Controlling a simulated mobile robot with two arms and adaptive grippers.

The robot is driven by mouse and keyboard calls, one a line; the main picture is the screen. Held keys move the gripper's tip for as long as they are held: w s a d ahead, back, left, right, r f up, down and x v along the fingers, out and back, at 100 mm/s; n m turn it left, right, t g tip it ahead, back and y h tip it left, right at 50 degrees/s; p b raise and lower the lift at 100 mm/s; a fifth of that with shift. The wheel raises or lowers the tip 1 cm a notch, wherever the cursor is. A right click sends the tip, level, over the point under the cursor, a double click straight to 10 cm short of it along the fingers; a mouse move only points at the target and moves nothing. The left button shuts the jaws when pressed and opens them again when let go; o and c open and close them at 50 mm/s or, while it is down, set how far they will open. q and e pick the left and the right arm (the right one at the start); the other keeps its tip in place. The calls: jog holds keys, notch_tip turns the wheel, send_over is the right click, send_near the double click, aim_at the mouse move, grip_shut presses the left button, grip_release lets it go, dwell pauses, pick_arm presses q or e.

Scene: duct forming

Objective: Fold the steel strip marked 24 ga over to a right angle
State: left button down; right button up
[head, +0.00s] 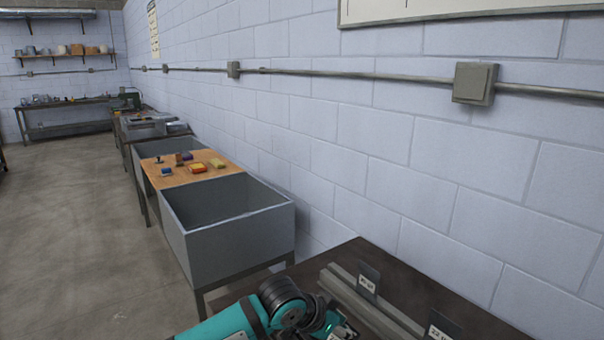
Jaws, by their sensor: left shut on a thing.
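Two dark upright plates with white labels stand at a long grey metal bar (385,315) on the dark bench at the lower right. The farther plate (369,271) is whole in view; its label is too small to read surely. The nearer plate (437,332) is cut off by the bottom edge, and its label seems to start with 22. My left gripper (341,328) is at the bottom edge, left of the bar and close to it. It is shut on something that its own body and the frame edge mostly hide. My right gripper is out of view.
The dark bench top (352,252) is clear behind the bar. The block wall runs along the right; the floor at left is free.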

pick_arm(q)
jog(key=shift+d, duration=0.3)
jog(key=shift+f, duration=0.2)
jog(key=shift+w+p, duration=0.1)
jog(key=shift+p, duration=0.2)
jog(key=shift+f, duration=0.2)
jog(key=shift+w+p, duration=0.1)
jog(key=shift+p, duration=0.2)
jog(key=shift+w, duration=0.1)
